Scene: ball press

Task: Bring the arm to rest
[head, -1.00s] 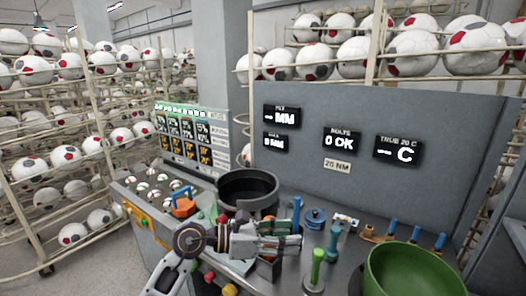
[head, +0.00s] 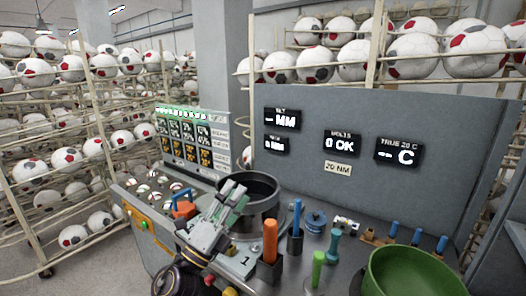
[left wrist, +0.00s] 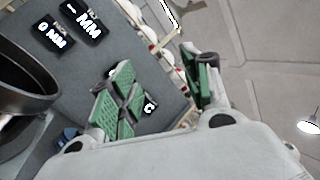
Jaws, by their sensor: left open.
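My left gripper (head: 234,194) is raised over the bench in front of the black round pot (head: 262,187), its fingers pointing up. It hides part of the pot's left side and some of the bench. The left wrist view shows its green-padded fingers (left wrist: 163,88) spread apart with nothing between them. An orange-handled tool (head: 270,240) stands upright in a dark holder to the right of the gripper, apart from it. My right gripper is in neither view.
A green bowl (head: 412,275) stands at the front right. Blue-handled (head: 297,217), teal (head: 333,245) and green-handled (head: 317,270) tools stand between. A grey panel (head: 440,120) with displays rises behind the bench. Racks of balls (head: 70,68) stand at left and back.

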